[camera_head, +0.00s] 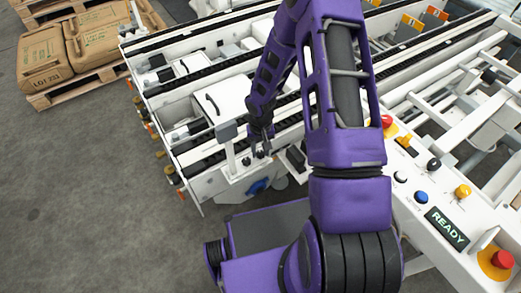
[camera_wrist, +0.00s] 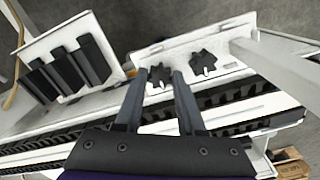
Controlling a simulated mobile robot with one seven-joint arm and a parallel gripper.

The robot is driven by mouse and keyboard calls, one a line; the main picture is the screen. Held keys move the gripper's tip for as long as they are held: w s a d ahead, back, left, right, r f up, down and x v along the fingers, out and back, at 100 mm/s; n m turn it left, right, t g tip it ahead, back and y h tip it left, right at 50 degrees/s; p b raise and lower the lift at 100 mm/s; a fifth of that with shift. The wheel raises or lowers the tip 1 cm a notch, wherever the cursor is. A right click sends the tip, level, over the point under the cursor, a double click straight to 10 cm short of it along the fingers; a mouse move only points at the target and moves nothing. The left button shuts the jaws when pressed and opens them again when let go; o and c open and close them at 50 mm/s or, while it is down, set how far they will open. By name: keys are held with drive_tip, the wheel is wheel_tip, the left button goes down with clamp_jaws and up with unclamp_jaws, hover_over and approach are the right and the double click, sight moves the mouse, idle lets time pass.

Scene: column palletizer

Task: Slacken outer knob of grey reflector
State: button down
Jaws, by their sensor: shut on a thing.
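In the wrist view my gripper (camera_wrist: 159,76) has its two fingers on either side of a black star-shaped knob (camera_wrist: 157,74) and is shut on it. A second black star knob (camera_wrist: 203,63) sits to its right on the same white plate (camera_wrist: 234,53), clear of the fingers. In the head view my gripper (camera_head: 263,149) reaches down to the near end of the conveyor frame. A grey block (camera_head: 226,131), which looks like the reflector, stands on a white post just left of it. I cannot tell from the pictures which knob is the outer one.
A white post (camera_wrist: 275,52) rises right of the knobs in the wrist view. A black chain track (camera_wrist: 240,103) runs below them. A control panel with a READY display (camera_head: 446,229) is at the right.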

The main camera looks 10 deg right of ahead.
drive_tip(key=shift+n, duration=0.3)
drive_tip(key=n, duration=0.7)
drive_tip(key=shift+n+p, duration=0.3)
drive_tip(key=shift+n, duration=0.1)
drive_tip(key=n, duration=0.4)
drive_tip(key=shift+d+n+p, duration=0.1)
drive_tip(key=shift+n+p, duration=0.2)
drive_tip(key=shift+p, duration=0.05)
drive_tip(key=shift+n+p, duration=0.4)
drive_tip(key=shift+n, duration=1.5)
drive_tip(key=shift+w, duration=0.1)
drive_tip(key=c, duration=0.5)
unclamp_jaws()
